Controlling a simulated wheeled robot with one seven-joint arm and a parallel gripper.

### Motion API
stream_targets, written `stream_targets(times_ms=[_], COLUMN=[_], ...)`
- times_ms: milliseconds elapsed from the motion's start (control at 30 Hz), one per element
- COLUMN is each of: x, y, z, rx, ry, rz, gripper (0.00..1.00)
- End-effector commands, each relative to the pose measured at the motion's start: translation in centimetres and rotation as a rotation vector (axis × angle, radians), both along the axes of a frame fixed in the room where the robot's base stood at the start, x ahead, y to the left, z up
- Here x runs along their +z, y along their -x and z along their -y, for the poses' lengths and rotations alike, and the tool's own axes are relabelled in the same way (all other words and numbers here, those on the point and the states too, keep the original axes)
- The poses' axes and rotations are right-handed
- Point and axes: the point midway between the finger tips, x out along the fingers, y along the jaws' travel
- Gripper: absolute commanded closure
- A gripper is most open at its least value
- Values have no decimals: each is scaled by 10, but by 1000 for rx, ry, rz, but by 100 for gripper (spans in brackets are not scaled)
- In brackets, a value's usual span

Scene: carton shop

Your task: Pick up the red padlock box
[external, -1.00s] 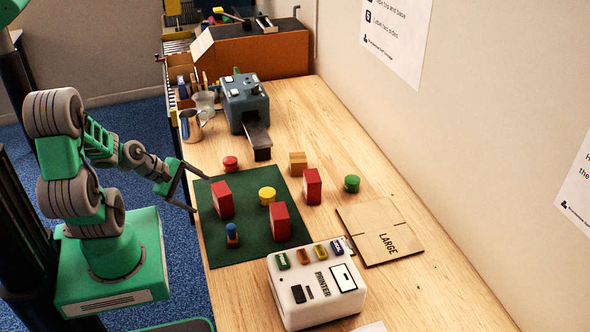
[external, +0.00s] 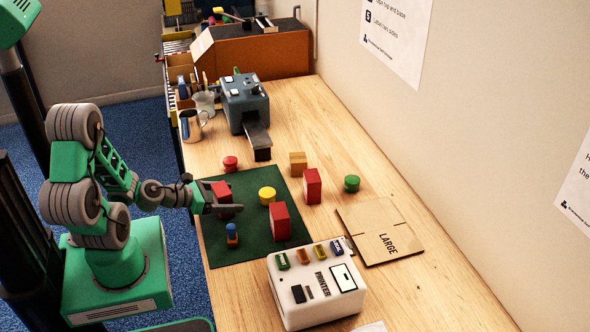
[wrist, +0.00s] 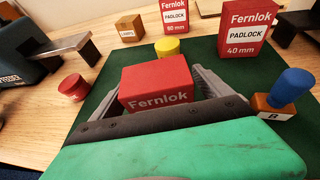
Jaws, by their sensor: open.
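A red box marked Fernlok (wrist: 155,84) sits between the two fingers of my gripper in the wrist view; its lower front is hidden by the gripper. In the external view the same box (external: 221,190) stands on the left part of the green mat (external: 250,249). My gripper (external: 226,201) is open and low, with a finger on each side of this box; I cannot tell whether they touch it.
A yellow round piece (external: 267,195) and a blue-topped stamp (external: 232,236) stand on the mat near my gripper. A red round piece (external: 230,164) is at its far edge. A white printer (external: 315,285), flat LARGE carton (external: 378,229) and grey machine (external: 245,103) stand around.

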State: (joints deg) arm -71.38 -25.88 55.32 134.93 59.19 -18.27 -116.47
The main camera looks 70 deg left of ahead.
Motion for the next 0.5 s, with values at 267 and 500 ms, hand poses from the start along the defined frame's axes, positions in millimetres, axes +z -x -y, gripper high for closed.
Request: stream_targets(times_ms=[267,500], x=[-2,-2], y=[-10,-10], z=[-2,-2], rx=[1,1], ry=[-1,-1], rz=[2,1], gripper=[11,25])
